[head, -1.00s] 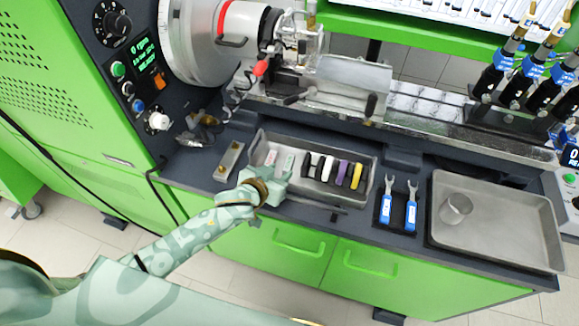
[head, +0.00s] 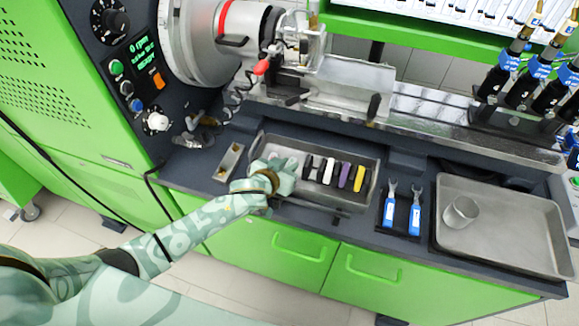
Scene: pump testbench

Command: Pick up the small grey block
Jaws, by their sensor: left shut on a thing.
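My left gripper (head: 284,168) reaches down over the left end of a grey metal tray (head: 318,207). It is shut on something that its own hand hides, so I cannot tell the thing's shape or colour. I cannot make out a small grey block anywhere. To the right of the gripper, the tray holds a row of small upright pieces: dark ones (head: 308,166), a white one (head: 329,171), a purple one (head: 344,175) and a yellow one (head: 359,179). My right gripper is not in view.
Left of the tray lies a grey plate with brass knobs (head: 229,162). To the right are two blue-handled wrenches (head: 414,216) and a larger tray (head: 510,250) with a metal cup (head: 460,213). Pump machinery (head: 300,60) stands behind. The larger tray is mostly empty.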

